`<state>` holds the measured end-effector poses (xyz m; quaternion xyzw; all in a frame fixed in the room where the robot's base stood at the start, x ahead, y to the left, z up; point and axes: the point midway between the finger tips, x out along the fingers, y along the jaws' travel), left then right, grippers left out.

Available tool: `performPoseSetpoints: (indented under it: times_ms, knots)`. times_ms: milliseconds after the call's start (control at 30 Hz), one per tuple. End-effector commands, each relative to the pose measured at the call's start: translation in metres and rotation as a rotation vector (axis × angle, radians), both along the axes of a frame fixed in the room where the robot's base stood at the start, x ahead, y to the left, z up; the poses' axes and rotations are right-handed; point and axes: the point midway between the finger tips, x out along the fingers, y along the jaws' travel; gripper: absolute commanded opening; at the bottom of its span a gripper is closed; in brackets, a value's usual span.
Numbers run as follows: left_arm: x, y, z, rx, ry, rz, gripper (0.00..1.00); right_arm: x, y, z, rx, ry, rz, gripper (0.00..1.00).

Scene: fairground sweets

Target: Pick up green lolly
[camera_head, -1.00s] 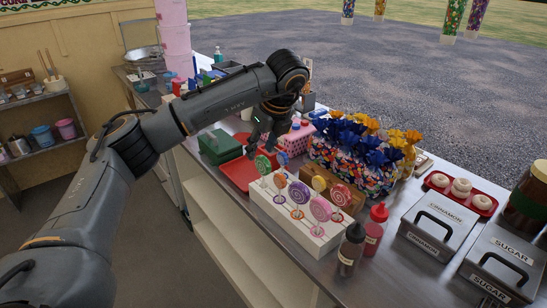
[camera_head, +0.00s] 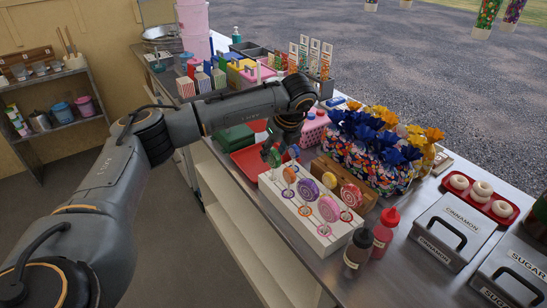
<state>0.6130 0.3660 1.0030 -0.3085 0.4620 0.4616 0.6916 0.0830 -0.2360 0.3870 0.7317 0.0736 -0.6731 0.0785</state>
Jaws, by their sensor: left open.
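The green lolly (camera_head: 274,157) stands at the far left end of the white lolly stand (camera_head: 284,212). Several other lollies, orange, purple and pink, stand in the same stand nearer to me. My left gripper (camera_head: 281,149) reaches in from the left and points down. It is open, with its fingers right at the green lolly's head and partly covering it. I cannot tell whether the fingers touch it. My right gripper is not in view.
A red tray (camera_head: 248,163) lies behind the stand, beside a green box (camera_head: 235,138). A red sauce bottle (camera_head: 385,232) and a dark-bodied bottle (camera_head: 357,252) stand at the stand's near right. Wrapped sweet bags (camera_head: 368,160) crowd the right.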

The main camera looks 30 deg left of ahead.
Motion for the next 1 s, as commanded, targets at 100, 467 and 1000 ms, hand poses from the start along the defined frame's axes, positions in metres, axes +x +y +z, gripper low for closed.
performPoseSetpoints:
  times_ms: [100, 467, 1000]
  knots:
    - [0.000, 0.008, -0.013, 0.001, 0.005, 0.003, 0.43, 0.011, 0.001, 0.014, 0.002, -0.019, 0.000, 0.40]
    - [0.005, 0.018, -0.043, 0.001, 0.002, 0.001, 0.43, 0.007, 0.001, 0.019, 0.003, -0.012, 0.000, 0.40]
    - [0.005, 0.017, -0.042, 0.000, 0.002, 0.001, 0.00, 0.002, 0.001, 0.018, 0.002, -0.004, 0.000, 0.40]
